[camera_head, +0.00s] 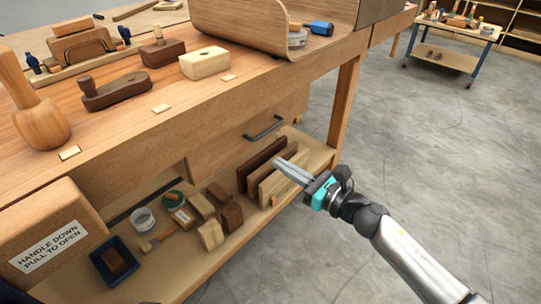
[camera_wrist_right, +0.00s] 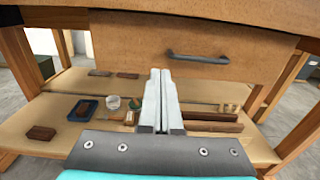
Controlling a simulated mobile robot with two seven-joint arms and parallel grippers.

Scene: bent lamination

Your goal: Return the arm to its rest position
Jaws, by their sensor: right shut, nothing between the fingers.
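My right gripper (camera_head: 293,172) comes in from the lower right in the head view, in front of the workbench (camera_head: 250,92). Its fingers are together with nothing between them. They point toward the bench, below the top and near the drawer handle (camera_head: 264,128). In the right wrist view my right gripper (camera_wrist_right: 160,100) shows its fingers side by side, with the drawer front (camera_wrist_right: 140,45) and lower shelf (camera_wrist_right: 60,105) beyond. My left gripper does not show in either view.
The lower shelf holds dark boards (camera_head: 262,163), wood blocks (camera_head: 210,234), a white cup (camera_head: 142,219) and a blue tray (camera_head: 115,262). A curved wooden piece (camera_head: 235,22) stands on the bench. The grey floor (camera_head: 440,130) at right is clear.

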